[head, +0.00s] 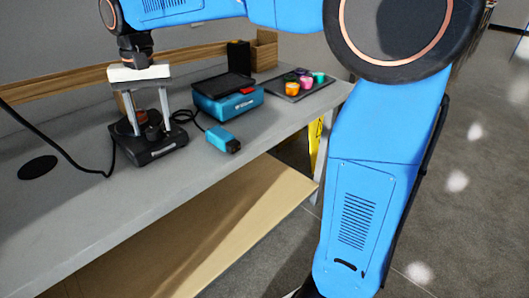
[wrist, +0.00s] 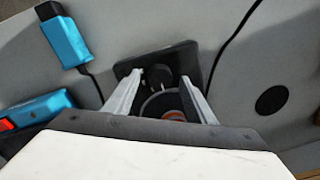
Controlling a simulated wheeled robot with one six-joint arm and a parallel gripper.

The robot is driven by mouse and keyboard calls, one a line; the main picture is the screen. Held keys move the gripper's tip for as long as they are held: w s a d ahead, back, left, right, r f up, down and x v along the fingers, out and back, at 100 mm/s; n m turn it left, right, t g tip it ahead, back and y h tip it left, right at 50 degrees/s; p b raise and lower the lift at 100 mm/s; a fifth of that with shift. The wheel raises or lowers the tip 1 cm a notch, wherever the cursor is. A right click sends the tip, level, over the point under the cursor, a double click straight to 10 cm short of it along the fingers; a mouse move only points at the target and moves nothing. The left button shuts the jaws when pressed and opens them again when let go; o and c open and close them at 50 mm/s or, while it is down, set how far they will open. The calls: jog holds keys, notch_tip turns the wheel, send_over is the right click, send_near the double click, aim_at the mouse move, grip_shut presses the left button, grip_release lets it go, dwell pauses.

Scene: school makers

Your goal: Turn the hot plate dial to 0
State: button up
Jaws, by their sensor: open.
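The hot plate (head: 152,152) is a small black unit on the grey bench, with a round heating surface that has an orange-brown patch (wrist: 174,115). Its dark round dial (head: 155,132) stands near the front; in the wrist view the dial (wrist: 158,76) appears between the fingertips. My gripper (head: 149,130) points down over the hot plate, open, with one pale finger on each side of the dial. It also shows in the wrist view (wrist: 160,74). I cannot tell whether a finger touches the dial. The dial's marks are not legible.
A blue plug-like device (head: 223,140) lies right of the hot plate, with a blue box (head: 228,104) behind it. A tray (head: 306,87) of colourful cups stands farther right. A black cable (head: 75,160) and a round bench hole (head: 38,168) are at left.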

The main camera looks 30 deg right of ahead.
aim_at(158, 128)
notch_tip(158, 128, up, 16)
jog(key=d, duration=0.1)
jog(key=s+d+f+n+t, duration=0.1)
jog(key=s+d+f+t, duration=0.3)
jog(key=s+d+f, duration=1.6)
jog(key=shift+s+d+f, duration=0.2)
jog(key=shift+d+f, duration=0.05)
jog(key=shift+f, duration=0.1)
dwell(0.9)
jog(key=s+d+f, duration=0.2)
jog(key=s+f, duration=0.3)
jog(key=f, duration=0.2)
jog(key=shift+s+d+f+n+t+h, duration=0.2)
jog(key=shift+f+n+t+h, duration=0.1)
jog(key=shift+f+t+h, duration=0.1)
dwell(0.5)
